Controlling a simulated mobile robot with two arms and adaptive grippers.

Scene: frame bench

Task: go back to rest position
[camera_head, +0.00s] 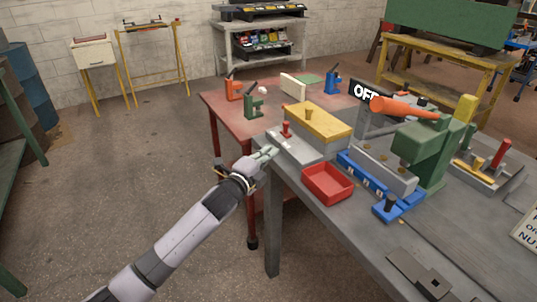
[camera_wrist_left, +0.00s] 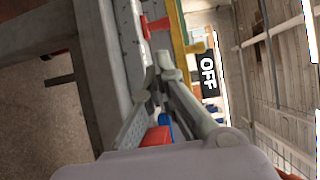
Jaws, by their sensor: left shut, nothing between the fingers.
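My left gripper (camera_head: 265,157) reaches in from the lower left in the head view. It is at the near left edge of the grey workbench (camera_head: 338,218), beside the grey plate with a red knob (camera_head: 286,130). Its fingers are shut and hold nothing; they also show in the left wrist view (camera_wrist_left: 163,65). I cannot tell whether the fingertips touch the plate. My right gripper is in neither view.
A red tray (camera_head: 327,184), a yellow-topped box (camera_head: 318,123), a blue fixture (camera_head: 366,174) and a green press (camera_head: 425,150) with an orange handle crowd the bench. A red table (camera_head: 225,108) stands behind. The floor (camera_head: 120,170) to the left is clear.

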